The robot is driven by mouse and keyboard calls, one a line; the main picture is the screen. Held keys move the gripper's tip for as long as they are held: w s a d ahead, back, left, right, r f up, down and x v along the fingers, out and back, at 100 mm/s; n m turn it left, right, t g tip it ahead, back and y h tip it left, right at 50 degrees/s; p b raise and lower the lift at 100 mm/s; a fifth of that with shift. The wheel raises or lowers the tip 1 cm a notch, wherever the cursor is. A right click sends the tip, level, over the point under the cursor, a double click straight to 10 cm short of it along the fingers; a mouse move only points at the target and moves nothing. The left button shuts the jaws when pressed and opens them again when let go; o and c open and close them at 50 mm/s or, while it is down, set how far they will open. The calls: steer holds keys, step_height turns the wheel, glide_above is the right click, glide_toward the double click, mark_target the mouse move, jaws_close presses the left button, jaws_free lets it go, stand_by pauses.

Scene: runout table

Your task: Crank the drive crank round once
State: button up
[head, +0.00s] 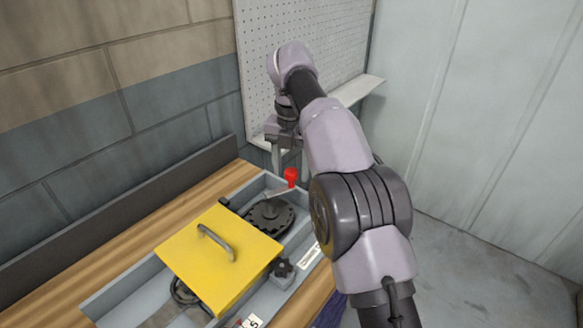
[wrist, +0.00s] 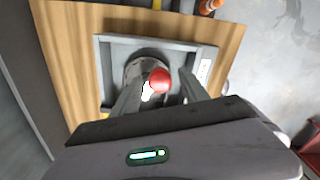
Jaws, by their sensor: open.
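The drive crank has a red knob (head: 291,176) on a thin pale arm (head: 278,191) above a dark toothed disc (head: 270,215) in the grey tray. The crank arm points toward the back right in the head view. My gripper (head: 290,170) is open and points down over the knob, with a finger on either side of it in the picture. In the wrist view the red knob (wrist: 160,80) shows between the two open fingers (wrist: 161,92). I cannot tell whether either finger touches it. The disc is mostly hidden there.
A yellow cover (head: 210,268) with a grey handle lies in front of the disc. A dark star knob (head: 284,267) stands beside it. The grey tray (head: 95,308) sits on a wooden bench (head: 120,245). A pegboard (head: 260,60) and shelf (head: 358,92) stand behind.

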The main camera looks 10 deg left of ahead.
mark_target(291, 171)
steer(key=shift+r, duration=0.1)
step_height(291, 171, up, 17)
steer(key=p, duration=1.5)
steer(key=shift+p, duration=0.3)
steer(key=shift+r, duration=0.1)
steer(key=s+d+r+n+t+b, duration=0.1)
steer(key=s+d+r+n+b, duration=0.3)
steer(key=d+n, duration=0.45)
steer(key=s+d+r+n+t+y+b, duration=0.1)
steer(key=s+d+n+t+b, duration=0.15)
steer(key=s+d+n, duration=0.7)
steer(key=s+d+f+n+t+b, duration=0.1)
steer(key=s+d+f+n+b, duration=0.1)
steer(key=s+f+n, duration=0.5)
steer(key=s+d+f+n+t+y+b, duration=0.1)
steer(key=s+d+f+n+b, duration=0.1)
steer(key=s+f+n, duration=0.5)
steer(key=s, duration=0.4)
steer(key=shift+d+f+n, duration=0.35)
steer(key=shift+d+n, duration=0.05)
